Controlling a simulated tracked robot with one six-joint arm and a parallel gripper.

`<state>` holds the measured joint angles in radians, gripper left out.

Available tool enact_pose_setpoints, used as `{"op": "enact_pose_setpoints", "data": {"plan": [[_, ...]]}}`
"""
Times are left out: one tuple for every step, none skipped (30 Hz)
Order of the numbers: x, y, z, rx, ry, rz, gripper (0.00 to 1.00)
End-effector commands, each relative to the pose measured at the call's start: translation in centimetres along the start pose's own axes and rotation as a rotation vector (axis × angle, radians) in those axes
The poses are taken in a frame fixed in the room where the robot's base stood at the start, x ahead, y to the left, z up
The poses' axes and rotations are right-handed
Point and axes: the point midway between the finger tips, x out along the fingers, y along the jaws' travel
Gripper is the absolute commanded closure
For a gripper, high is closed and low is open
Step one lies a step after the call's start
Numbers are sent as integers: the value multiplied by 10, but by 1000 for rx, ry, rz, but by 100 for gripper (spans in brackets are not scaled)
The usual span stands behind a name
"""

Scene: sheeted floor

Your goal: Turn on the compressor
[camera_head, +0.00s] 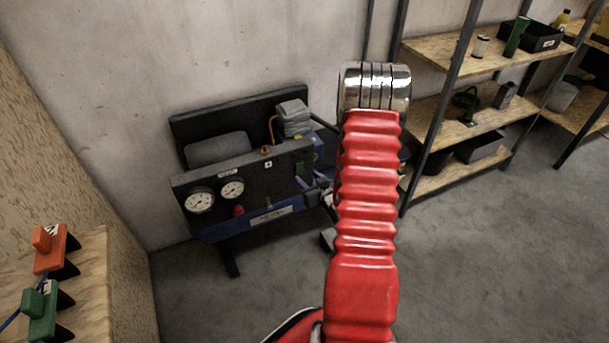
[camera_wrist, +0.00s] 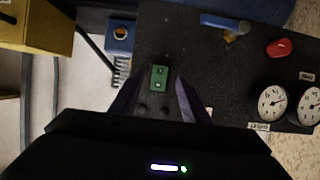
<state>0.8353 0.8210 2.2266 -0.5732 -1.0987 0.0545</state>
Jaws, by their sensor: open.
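The compressor (camera_head: 240,180) stands against the back wall in the head view, with a black front panel, two white dials and a blue lower edge. A small green switch block (camera_wrist: 159,77) with two buttons sits on its black panel in the wrist view; it also shows at the panel's right end in the head view (camera_head: 300,169). My gripper (camera_wrist: 158,85) is open and empty, its two dark purple fingers on either side of the switch block. Whether they touch the panel cannot be told. In the head view, my red arm hides much of the gripper.
A red knob (camera_wrist: 279,47) and a dial (camera_wrist: 272,103) lie to the right on the panel. A blue-handled valve (camera_wrist: 225,24) is near the top. Metal shelves (camera_head: 470,110) stand right of the compressor.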

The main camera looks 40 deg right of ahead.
Motion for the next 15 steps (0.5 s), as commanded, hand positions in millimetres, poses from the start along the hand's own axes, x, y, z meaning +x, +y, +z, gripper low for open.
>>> {"op": "enact_pose_setpoints", "data": {"plan": [[8, -1, 0, -1, 0, -2, 58], [13, -1, 0, -1, 0, -2, 58], [18, -1, 1, 0, -1, -1, 58], [22, -1, 0, 0, 0, -1, 58], [26, 0, 0, 0, 0, -1, 58], [29, 0, 0, 0, 0, -1, 58], [32, 0, 0, 0, 0, -1, 58], [34, 0, 0, 0, 0, 0, 58], [37, 0, 0, 1, -1, 0, 58], [38, 0, 1, 1, -1, 0, 58], [39, 0, 1, 1, -1, 0, 58], [40, 0, 1, 1, -1, 0, 58], [40, 0, 0, 1, -1, 0, 58], [40, 0, 0, 1, -1, 0, 58], [40, 0, 0, 1, -1, 1, 58]]}}
